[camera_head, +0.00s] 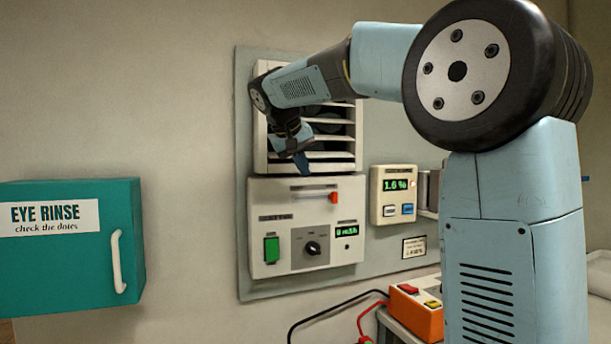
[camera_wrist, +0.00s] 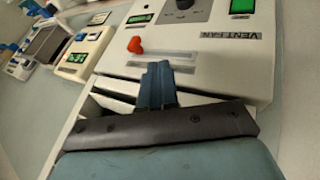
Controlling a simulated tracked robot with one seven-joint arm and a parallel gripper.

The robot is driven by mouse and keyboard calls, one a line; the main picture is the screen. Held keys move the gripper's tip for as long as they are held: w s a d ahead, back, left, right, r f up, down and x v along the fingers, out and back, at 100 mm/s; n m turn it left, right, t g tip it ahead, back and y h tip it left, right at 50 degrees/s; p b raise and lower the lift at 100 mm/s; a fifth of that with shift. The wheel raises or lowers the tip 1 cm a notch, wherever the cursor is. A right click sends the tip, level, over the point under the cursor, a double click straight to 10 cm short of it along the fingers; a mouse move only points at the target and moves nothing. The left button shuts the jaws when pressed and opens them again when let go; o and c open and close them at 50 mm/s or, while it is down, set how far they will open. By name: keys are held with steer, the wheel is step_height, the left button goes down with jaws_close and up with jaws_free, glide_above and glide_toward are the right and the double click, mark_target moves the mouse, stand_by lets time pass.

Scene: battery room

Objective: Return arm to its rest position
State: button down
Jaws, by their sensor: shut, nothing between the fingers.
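My arm reaches from the right across the upper part of the head view, bent at a large black joint. My gripper (camera_head: 302,164) points down in front of the lower slats of a white louvred vent (camera_head: 335,155). Its fingers are together with nothing between them; they also show in the wrist view (camera_wrist: 156,84). Below it is the vent fan control box (camera_head: 290,199), with a red slider knob (camera_head: 333,196) at the right of its slot, a lit green switch (camera_head: 271,250), a black rotary knob (camera_head: 312,248) and a small green display (camera_head: 346,231).
A meter (camera_head: 394,186) reading 1.6 % is right of the control box. A teal eye rinse cabinet (camera_head: 70,270) hangs at the left. An orange box (camera_head: 415,312) with red and black cables sits low at the right. The wall between cabinet and panel is clear.

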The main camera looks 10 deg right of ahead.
stand_by(0.4)
steer(key=s+d+f+y, duration=0.2)
steer(key=s+d+f, duration=0.1)
steer(key=s+f, duration=0.8)
steer(key=s+d+f+y, duration=0.3)
steer(key=s+f, duration=0.9)
steer(key=s, duration=0.9)
steer(key=shift+s+d, duration=0.15)
steer(key=shift+s, duration=0.2)
steer(key=c, duration=1.8)
jaws_free()
steer(key=shift+f, duration=0.1)
